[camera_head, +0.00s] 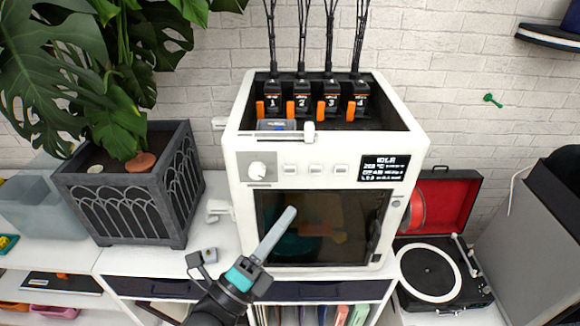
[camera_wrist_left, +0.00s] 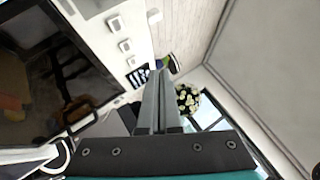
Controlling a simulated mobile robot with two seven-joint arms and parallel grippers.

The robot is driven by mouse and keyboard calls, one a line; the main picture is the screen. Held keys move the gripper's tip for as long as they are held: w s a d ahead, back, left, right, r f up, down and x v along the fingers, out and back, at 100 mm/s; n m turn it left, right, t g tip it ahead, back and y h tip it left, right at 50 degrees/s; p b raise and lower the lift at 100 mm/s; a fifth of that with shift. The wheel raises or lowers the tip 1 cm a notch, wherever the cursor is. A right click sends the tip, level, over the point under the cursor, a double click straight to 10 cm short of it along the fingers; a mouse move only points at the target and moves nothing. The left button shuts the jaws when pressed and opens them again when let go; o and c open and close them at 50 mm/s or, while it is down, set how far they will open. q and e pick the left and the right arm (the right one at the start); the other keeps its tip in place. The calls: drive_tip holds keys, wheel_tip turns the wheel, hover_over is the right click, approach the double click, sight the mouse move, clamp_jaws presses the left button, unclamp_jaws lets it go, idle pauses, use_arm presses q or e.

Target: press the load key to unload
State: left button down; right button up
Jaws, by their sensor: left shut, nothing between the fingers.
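The white printer (camera_head: 238,190) stands on the white cabinet, with a dark glass door (camera_head: 330,215) in front. I cannot read which key is the load key. The keys also show at upper left in the left wrist view (camera_wrist_left: 125,46). My left gripper (camera_head: 291,212) is shut and empty, its tip in front of the door, below the keys and apart from them. My right gripper is not in view.
Several numbered feeder units (camera_head: 302,98) with orange levers sit in the printer's open top, black tubes rising from them. A planter (camera_head: 140,195) with a large-leaved plant stands left. A record player (camera_head: 430,270) and a grey box (camera_head: 530,220) are at right.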

use_arm(q)
drive_tip(key=b, duration=0.3)
approach(295, 167)
drive_tip(key=w+d+r, duration=0.2)
drive_tip(key=d, duration=0.2)
drive_tip(key=shift+w+a+r, duration=0.15)
drive_tip(key=shift+w+r, duration=0.15)
drive_tip(key=shift+w, duration=0.05)
drive_tip(key=shift+w, duration=0.1)
idle(1.7)
drive_tip(key=shift+w+b, duration=0.35)
drive_tip(key=shift+b, duration=0.1)
drive_tip(key=shift+w, duration=0.35)
idle(0.4)
drive_tip(key=shift+s, duration=0.8)
